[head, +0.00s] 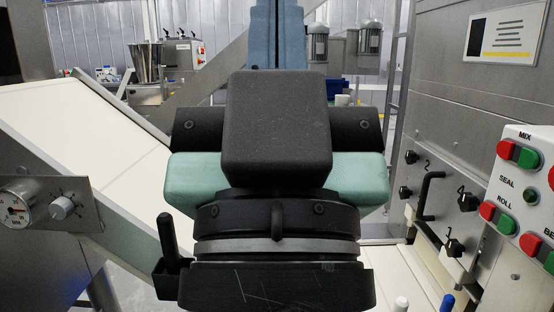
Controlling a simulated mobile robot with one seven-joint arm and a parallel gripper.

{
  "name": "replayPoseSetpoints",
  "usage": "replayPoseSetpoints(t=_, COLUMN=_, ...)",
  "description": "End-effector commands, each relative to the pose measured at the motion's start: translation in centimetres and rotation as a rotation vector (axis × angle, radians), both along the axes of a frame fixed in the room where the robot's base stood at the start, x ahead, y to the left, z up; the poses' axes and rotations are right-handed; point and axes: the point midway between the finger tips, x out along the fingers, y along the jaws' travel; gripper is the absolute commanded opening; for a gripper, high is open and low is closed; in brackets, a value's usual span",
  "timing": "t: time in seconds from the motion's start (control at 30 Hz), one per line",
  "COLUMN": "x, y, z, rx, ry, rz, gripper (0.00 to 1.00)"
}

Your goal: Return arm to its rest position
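My arm fills the middle of the head view, with black blocky links and pale green parts above a black ringed joint. My gripper and its fingers do not show in this view. The arm hides much of what lies straight ahead. I see nothing held.
A white sloping belt (75,128) runs on the left, with a gauge and knob panel (45,205) close by. On the right stand a steel cabinet (440,110) with black handles and a white control panel (515,190) with red and green buttons. A metal hopper (146,62) stands behind.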

Motion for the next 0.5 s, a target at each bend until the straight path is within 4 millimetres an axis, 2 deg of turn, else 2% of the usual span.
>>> replayPoseSetpoints(t=0.03, x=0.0, y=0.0, z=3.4, rx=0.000, ry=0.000, rz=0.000, gripper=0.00)
replayPoseSetpoints(t=0.5, x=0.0, y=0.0, z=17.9, rx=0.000, ry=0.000, rz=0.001, gripper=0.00)
